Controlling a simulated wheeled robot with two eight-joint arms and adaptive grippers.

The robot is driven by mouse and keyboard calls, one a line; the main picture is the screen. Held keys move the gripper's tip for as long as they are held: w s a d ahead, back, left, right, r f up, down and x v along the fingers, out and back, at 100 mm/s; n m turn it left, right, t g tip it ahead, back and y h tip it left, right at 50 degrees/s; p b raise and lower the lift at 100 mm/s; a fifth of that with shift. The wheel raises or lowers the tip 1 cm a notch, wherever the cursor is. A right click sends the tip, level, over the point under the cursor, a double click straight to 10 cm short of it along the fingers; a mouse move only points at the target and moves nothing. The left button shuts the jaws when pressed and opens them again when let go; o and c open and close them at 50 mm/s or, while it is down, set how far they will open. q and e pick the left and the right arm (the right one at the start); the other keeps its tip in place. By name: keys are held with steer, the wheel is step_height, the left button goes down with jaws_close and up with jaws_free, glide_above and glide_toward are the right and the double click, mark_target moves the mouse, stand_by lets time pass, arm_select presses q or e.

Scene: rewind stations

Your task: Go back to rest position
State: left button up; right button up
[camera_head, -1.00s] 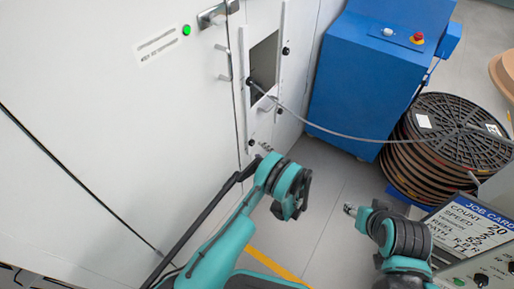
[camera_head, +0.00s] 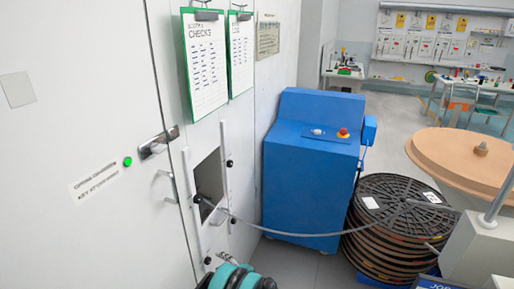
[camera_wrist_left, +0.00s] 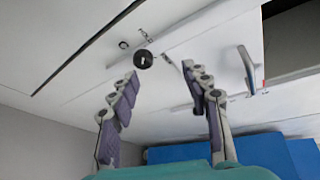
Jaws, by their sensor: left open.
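My left gripper (camera_head: 228,258) shows only as a small grey tip at the bottom of the head view, in front of the white cabinet wall, with my teal arm below it. In the left wrist view, the left gripper (camera_wrist_left: 163,72) has its two purple-padded fingers spread apart with nothing between them. A round black knob (camera_wrist_left: 143,59) on the white panel shows beyond the fingertips. My right gripper is out of view.
A grey cable (camera_head: 290,231) runs from the wall opening (camera_head: 209,178) past the blue cabinet (camera_head: 305,170) to the stacked black reels (camera_head: 390,220). A brown disc (camera_head: 465,160) is at right. Floor between them is partly clear.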

arm_select(q)
steer(key=s+a+r+n+g+h, duration=0.1)
steer(key=s+a+r+n+h, duration=0.15)
steer(key=r, duration=0.45)
steer(key=s+a+r+n+g+h, duration=0.1)
steer(key=s+r, duration=0.3)
steer(key=r, duration=0.2)
steer(key=s+a+r+n+g+h, duration=0.1)
steer(key=s+a+r+n+h, duration=0.15)
steer(key=r, duration=0.45)
steer(key=s+d+r+n+h, duration=0.1)
steer(key=s+r+n+h, duration=0.1)
steer(key=s, duration=1)
steer(key=s+d+r+n+h, duration=0.1)
steer(key=s+d+n+h, duration=0.1)
steer(key=s, duration=0.9)
steer(key=shift+s+d+r+n+h, duration=0.2)
steer(key=shift+s+r+n+h, duration=0.2)
steer(key=shift+n+h, duration=0.45)
